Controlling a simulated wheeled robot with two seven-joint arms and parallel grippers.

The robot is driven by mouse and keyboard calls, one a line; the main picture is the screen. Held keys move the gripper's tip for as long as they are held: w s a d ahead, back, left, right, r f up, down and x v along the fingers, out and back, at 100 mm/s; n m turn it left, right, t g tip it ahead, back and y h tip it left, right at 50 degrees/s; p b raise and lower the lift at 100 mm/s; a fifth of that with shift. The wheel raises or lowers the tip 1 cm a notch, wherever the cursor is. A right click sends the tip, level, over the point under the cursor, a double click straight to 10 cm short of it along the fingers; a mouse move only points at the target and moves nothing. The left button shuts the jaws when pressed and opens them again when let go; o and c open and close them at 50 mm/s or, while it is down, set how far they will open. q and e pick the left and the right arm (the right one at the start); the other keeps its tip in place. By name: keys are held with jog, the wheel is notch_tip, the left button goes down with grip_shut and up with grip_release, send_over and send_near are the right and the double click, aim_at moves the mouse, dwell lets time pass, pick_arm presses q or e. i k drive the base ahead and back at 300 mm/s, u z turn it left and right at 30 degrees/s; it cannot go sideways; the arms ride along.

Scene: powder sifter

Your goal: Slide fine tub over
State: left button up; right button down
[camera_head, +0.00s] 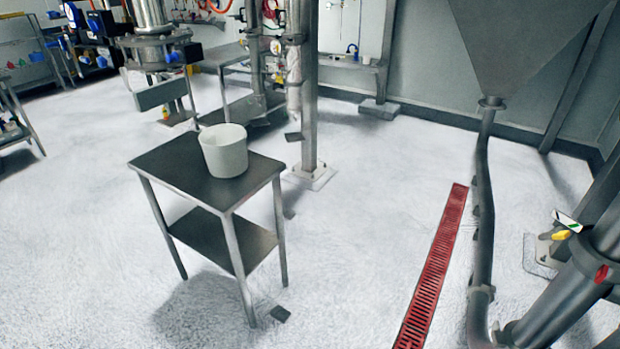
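A white round tub (225,152) stands upright on the top of a small grey metal table (180,166). It sits near the table's back right side, and its open top faces up. I cannot tell what is inside it. Neither of my grippers shows in the head view. Nothing is touching the tub except the table top under it.
A sifter machine (152,50) with a grey chute stands behind the table at the left. A metal post (309,95) rises behind the tub. A red floor grate (432,270) and a dark pipe (484,200) lie to the right. The white floor around the table is mostly open.

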aim_at(223, 146)
jog(key=u, duration=1.45)
jog(key=i, duration=1.2)
jog(key=z, duration=0.5)
jog(key=i, duration=0.9)
jog(key=z, duration=0.9)
